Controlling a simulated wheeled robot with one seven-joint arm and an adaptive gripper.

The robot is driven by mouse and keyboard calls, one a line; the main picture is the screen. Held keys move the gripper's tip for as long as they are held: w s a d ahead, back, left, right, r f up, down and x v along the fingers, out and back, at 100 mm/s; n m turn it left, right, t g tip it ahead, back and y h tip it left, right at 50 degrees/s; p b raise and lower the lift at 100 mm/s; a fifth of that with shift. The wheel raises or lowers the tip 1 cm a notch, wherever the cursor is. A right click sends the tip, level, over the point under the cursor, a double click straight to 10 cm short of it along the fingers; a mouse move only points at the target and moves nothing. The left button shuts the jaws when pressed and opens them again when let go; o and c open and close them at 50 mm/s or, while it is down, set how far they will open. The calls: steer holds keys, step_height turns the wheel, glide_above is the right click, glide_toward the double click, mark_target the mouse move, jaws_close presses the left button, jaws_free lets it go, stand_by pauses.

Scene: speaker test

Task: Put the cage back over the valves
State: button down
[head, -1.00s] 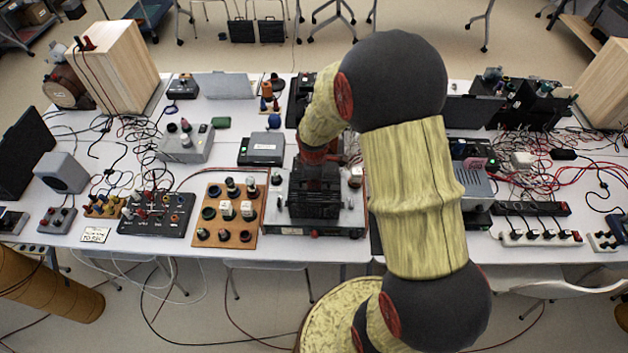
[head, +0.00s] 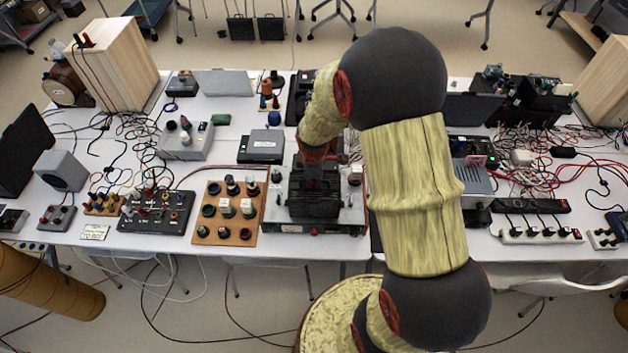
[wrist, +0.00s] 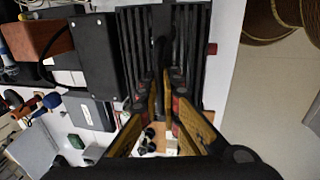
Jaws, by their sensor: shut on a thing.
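The cage (head: 314,207) is a black slatted box in the middle of the front table in the head view. Its dark ribs fill the top middle of the wrist view (wrist: 132,45). My gripper (head: 315,160) is above the cage, with its fingers pointing down. In the wrist view my gripper (wrist: 166,85) is closed on a thin upright part of the cage. The cage is over a silver chassis (head: 285,226); I cannot tell whether it touches it. Any valves under the cage are hidden by it and by my arm.
A wooden board (head: 212,238) with several dark and pale round parts lies just left of the chassis. A black box (head: 262,147) stands behind it. A black panel with knobs (head: 155,212) is farther left. Loose cables and power strips (head: 540,236) crowd the right.

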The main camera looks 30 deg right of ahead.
steer(key=c, duration=2)
jaws_free()
steer(key=shift+c, duration=0.2)
steer(key=shift+o, duration=0.6)
step_height(320, 180, up, 12)
steer(key=s+a, duration=0.1)
steer(key=s, duration=0.1)
steer(key=shift+a+f, duration=0.15)
